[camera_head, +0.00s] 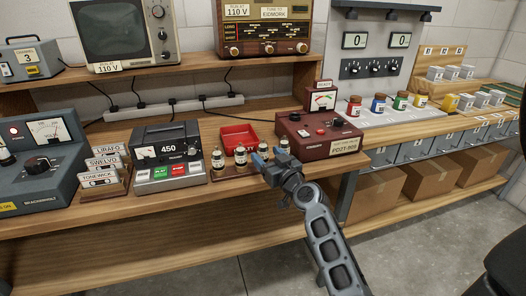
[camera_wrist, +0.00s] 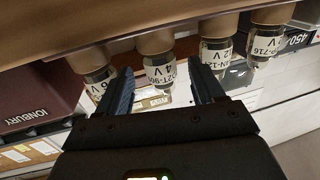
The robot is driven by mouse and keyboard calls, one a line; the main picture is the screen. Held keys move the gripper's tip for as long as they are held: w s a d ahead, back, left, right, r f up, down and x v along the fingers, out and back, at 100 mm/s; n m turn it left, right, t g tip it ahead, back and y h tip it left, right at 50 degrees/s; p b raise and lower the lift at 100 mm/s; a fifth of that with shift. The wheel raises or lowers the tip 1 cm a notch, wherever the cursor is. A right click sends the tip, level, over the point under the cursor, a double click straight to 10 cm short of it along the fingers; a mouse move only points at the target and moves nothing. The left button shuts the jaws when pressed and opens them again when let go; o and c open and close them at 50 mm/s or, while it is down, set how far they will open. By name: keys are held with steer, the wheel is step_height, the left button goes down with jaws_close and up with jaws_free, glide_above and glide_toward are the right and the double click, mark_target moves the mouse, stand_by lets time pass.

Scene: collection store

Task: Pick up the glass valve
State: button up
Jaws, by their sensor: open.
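Several glass valves with white labels stand upright in a row on a small wooden stand (camera_head: 232,176) on the bench. In the head view they include the left valve (camera_head: 218,161), a middle valve (camera_head: 240,156) and the right valve (camera_head: 284,146). My gripper (camera_head: 266,158) is at the right part of the row and partly hides a valve. In the wrist view, which is upside down, my gripper (camera_wrist: 163,78) is open and empty. The valve marked 4 V (camera_wrist: 160,72) appears between its fingers; the valve marked 6 V (camera_wrist: 97,75) is beside the left finger. I cannot tell the exact depth.
A red tray (camera_head: 238,136) lies behind the row. A maroon tester (camera_head: 325,136) stands close on the right. A grey unit reading 450 (camera_head: 168,147) stands on the left. Coloured jars (camera_head: 379,103) stand farther right. The bench's front strip is clear.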

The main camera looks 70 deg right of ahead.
mark_target(260, 149)
steer(key=p+x, duration=0.1)
steer(key=x, duration=0.3)
steer(key=shift+w+d, duration=0.3)
steer(key=shift+c, duration=0.3)
steer(key=c, duration=1)
